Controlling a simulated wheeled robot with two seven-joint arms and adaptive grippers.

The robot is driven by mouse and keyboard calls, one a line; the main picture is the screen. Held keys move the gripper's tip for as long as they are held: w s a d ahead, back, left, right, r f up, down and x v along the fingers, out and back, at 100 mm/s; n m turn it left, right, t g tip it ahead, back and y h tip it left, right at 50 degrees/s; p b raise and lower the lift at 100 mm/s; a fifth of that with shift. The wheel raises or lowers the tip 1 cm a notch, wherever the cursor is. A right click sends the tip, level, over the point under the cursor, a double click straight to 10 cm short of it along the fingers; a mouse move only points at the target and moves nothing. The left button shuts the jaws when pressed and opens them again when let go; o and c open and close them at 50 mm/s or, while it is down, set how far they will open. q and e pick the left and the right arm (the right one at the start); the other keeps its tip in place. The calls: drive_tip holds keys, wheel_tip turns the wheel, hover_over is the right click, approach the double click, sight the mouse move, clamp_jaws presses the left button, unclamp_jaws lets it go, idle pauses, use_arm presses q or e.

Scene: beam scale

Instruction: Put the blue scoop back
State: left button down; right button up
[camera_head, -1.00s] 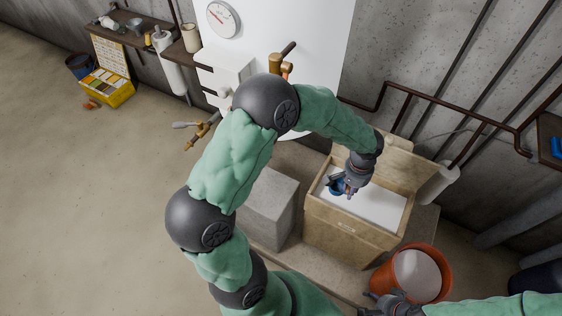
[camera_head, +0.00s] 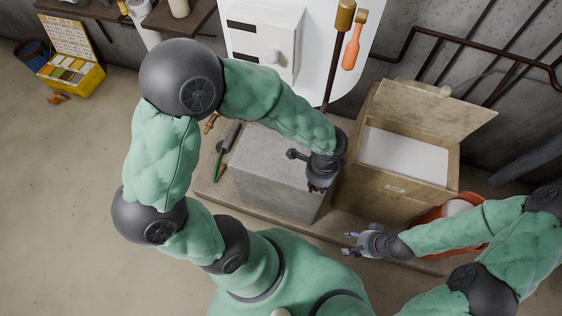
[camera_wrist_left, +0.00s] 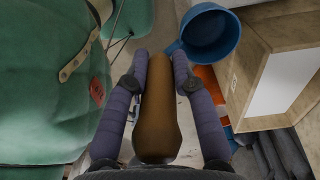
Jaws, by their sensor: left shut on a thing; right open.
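The blue scoop (camera_wrist_left: 210,38) shows in the left wrist view as a round blue cup, with a brown handle (camera_wrist_left: 158,115) running between my fingers. My left gripper (camera_wrist_left: 160,68) is shut on that handle. In the head view, my left gripper (camera_head: 317,186) is above the right part of a grey block, left of the wooden box (camera_head: 390,192). The scoop is not clearly visible there, hidden by the hand. My right gripper (camera_head: 352,244) is open and empty, low in front of the wooden box.
The wooden box has its lid (camera_head: 435,108) up and white material (camera_head: 405,157) inside. The grey block (camera_head: 265,175) stands left of it. An orange bucket (camera_head: 435,213) is partly behind my right arm. A green-handled tool (camera_head: 221,158) lies left of the block.

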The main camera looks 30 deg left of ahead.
use_arm(q)
drive_tip(key=shift+w+a+f+b, duration=1.3)
drive_tip(key=shift+a+f, duration=0.7)
drive_tip(key=shift+f, duration=0.2)
drive_tip(key=shift+w+a+f+b, duration=1.15)
drive_tip(key=shift+a+f+b, duration=0.2)
drive_tip(key=shift+a+f, duration=0.7)
drive_tip(key=shift+w+a+f+b, duration=1.3)
drive_tip(key=shift+a+f, duration=0.6)
drive_tip(key=shift+f, duration=0.4)
drive_tip(key=shift+s, duration=0.1)
drive_tip(key=shift+f, duration=0.1)
drive_tip(key=c, duration=1)
unclamp_jaws()
wheel_tip(320, 180, up, 12)
drive_tip(key=p, duration=0.5)
drive_tip(key=shift+a+p, duration=0.1)
drive_tip(key=shift+p, duration=0.3)
